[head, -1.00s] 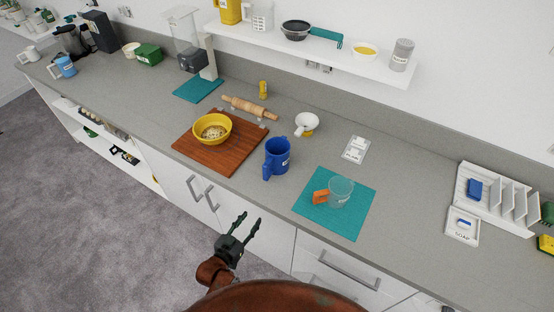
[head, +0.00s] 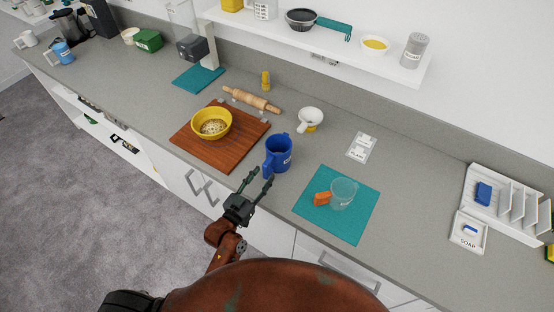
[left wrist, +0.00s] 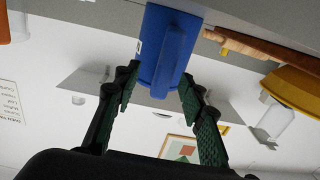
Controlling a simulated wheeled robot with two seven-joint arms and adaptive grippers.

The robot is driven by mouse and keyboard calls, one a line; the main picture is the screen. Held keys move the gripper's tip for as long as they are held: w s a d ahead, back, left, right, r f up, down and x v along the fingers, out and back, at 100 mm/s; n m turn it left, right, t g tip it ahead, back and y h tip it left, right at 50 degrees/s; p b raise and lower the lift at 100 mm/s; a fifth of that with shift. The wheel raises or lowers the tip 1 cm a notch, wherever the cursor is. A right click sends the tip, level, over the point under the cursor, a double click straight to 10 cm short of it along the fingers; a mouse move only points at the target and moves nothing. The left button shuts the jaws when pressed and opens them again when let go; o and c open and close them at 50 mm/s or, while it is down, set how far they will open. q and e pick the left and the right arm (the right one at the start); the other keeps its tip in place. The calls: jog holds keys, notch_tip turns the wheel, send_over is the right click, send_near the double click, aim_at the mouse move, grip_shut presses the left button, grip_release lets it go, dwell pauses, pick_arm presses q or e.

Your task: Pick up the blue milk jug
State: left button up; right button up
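The blue milk jug (head: 281,154) stands upright on the grey counter, right of the wooden board, with its handle (head: 269,163) on its near left side. In the left wrist view the jug (left wrist: 165,45) appears upside down, with its handle toward me, between and beyond the fingertips. My left gripper (head: 258,179) is open and empty at the counter's front edge, just short of the handle. Its two dark green fingers (left wrist: 158,95) are spread either side of the handle in the left wrist view; I cannot tell whether they touch it. My right gripper is not in view.
A wooden board (head: 193,146) with a yellow bowl (head: 211,122) lies left of the jug. A teal mat (head: 342,228) with a clear measuring cup (head: 343,192) lies right. A white cup (head: 311,117) stands behind. A shelf (head: 330,42) hangs above.

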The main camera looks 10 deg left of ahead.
aim_at(264, 171)
pick_arm(q)
jog(key=x, duration=0.3)
jog(key=shift+w+a, duration=0.1)
jog(key=shift+w, duration=0.35)
jog(key=shift+w+f, duration=0.1)
jog(key=shift+w, duration=0.05)
jog(key=shift+c, duration=0.2)
jog(key=c, duration=0.8)
grip_shut()
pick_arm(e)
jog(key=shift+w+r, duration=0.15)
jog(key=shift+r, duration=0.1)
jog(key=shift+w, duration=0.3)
